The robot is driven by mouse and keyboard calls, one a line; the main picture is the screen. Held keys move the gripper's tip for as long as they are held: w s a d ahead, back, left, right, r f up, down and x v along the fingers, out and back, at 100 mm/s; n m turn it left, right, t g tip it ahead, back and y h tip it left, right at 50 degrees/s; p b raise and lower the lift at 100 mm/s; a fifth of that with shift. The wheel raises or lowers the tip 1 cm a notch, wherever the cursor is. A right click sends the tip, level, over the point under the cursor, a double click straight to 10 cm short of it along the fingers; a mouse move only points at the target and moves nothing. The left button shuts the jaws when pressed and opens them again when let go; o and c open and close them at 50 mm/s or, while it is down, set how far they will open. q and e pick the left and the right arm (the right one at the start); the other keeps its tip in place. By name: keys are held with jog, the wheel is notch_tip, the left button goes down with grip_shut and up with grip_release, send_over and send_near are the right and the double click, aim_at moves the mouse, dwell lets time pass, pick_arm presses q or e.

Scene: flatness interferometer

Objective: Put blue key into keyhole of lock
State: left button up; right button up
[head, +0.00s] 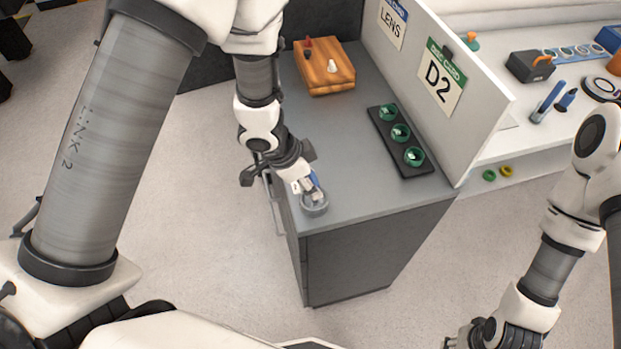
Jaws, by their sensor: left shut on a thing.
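My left gripper (303,184) is above the front left corner of the grey cabinet top (357,187). It is shut on the blue key (314,180), of which only a small blue part shows beside the pale fingertips. The lock (315,209) looks like a round grey piece on the cabinet top, directly below the fingertips. Its keyhole is hidden by the gripper, and I cannot tell whether the key touches it or is in it. My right gripper (463,337) is low at the bottom right, cut by the picture edge, away from the cabinet.
A wooden block (325,72) with small pegs stands at the back of the cabinet top. A black tray (383,135) with green rings lies along the right. A white partition (480,100) with a D2 sign borders it. The front middle of the top is clear.

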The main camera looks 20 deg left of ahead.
pick_arm(q)
jog(key=shift+f+b, duration=0.9)
jog(key=shift+f, duration=0.4)
jog(key=o, duration=1.2)
jog(key=shift+r, duration=0.15)
jog(key=v, duration=1.2)
